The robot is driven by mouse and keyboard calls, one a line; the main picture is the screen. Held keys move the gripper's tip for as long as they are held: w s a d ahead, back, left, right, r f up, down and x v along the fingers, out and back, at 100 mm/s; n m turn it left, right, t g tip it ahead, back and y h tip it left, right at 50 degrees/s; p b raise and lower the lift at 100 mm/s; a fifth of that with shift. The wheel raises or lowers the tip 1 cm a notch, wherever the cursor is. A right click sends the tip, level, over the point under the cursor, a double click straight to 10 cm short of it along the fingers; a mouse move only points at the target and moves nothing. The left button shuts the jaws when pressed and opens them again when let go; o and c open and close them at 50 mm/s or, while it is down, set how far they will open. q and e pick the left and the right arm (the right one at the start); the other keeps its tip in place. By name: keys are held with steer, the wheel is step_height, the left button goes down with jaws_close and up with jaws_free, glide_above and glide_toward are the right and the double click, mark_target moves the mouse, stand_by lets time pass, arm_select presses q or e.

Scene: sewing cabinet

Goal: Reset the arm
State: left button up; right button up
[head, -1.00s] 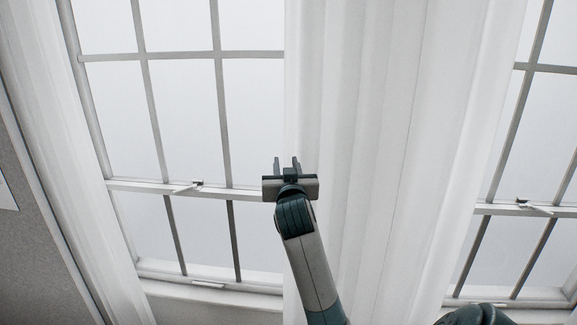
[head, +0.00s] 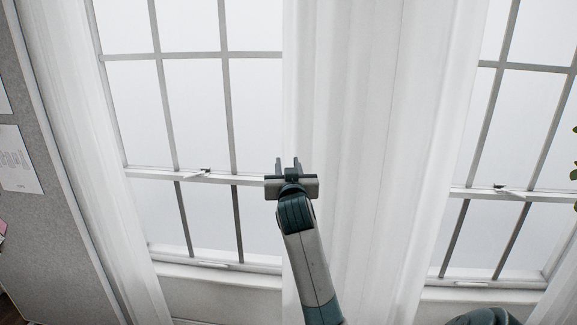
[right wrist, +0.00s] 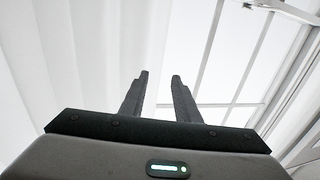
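My right gripper (head: 288,165) is raised in the middle of the head view, pointing up in front of a window and a white curtain. Its two dark fingers stand apart with nothing between them. In the right wrist view the same fingers (right wrist: 159,78) are spread with an empty gap. My left gripper does not show in either view.
A paned window (head: 190,120) is at the left and another window (head: 500,140) at the right, with white curtains (head: 380,130) between. A grey panel (head: 40,210) with a pinned paper (head: 18,160) is at the far left. Green leaves (head: 574,172) show at the right edge.

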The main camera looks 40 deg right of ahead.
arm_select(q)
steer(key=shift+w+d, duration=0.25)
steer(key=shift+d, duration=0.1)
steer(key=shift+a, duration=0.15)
